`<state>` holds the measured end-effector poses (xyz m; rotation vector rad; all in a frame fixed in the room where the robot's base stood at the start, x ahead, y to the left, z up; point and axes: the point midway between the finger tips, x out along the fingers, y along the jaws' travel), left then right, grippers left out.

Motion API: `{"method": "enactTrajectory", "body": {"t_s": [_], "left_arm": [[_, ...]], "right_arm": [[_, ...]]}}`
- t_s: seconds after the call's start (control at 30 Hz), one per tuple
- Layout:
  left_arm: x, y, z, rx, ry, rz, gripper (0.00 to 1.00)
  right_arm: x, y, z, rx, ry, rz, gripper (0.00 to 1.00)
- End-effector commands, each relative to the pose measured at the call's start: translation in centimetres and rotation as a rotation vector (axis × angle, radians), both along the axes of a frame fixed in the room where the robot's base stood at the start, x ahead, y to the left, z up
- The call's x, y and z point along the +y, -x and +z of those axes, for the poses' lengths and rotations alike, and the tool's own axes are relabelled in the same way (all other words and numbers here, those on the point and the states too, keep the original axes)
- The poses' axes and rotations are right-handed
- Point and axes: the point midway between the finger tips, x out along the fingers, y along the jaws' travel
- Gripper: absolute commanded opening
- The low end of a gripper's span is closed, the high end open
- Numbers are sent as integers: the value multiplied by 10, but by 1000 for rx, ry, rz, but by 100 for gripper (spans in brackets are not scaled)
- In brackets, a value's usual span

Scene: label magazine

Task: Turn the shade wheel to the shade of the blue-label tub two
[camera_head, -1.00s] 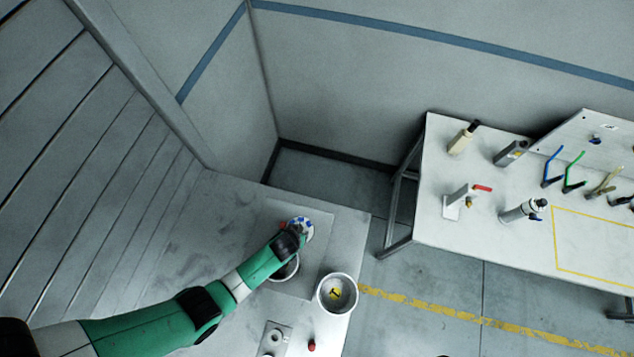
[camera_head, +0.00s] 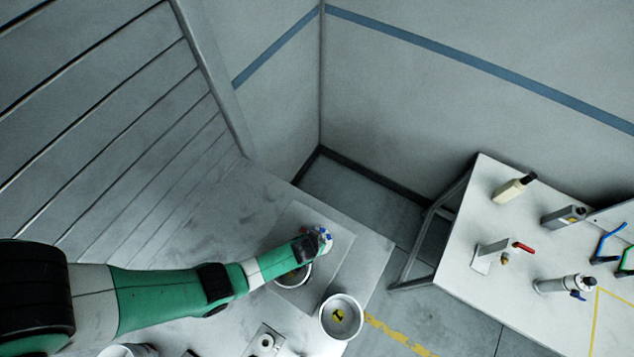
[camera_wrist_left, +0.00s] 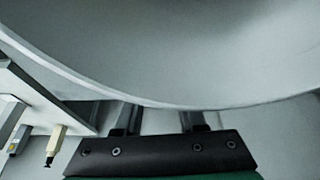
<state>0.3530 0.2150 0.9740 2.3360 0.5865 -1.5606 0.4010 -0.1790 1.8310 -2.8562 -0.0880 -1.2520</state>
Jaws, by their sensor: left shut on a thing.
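A round white thing with blue and red patches (camera_head: 325,238), which looks like the shade wheel, sits at the far end of the grey mat. My left gripper (camera_head: 312,243) reaches it from the left, its fingertips largely hidden by my wrist. In the left wrist view my gripper (camera_wrist_left: 158,118) has its fingers under a large pale curved surface (camera_wrist_left: 170,60); the contact is hidden. Another pale tub (camera_head: 294,281) is partly hidden under my arm. I see no tub with a blue label. My right gripper is out of view.
The grey mat (camera_head: 335,270) lies on the bench (camera_head: 375,262). A plate with a round knob (camera_head: 265,342) is at the front, with a white rim (camera_head: 125,351) to its left.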

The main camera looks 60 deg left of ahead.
Motion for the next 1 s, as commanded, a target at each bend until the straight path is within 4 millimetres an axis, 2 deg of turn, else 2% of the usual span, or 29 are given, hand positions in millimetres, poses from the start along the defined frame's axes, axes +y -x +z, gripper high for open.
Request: {"method": "enactTrajectory", "body": {"t_s": [0.47,0.67,1.0], "left_arm": [[1,1,0,0,1,-69,0],[2,1,1,-1,0,-192,0],[6,1,-1,-2,2,-498,0]], "right_arm": [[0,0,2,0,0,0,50],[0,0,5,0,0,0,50],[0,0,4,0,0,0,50]]}}
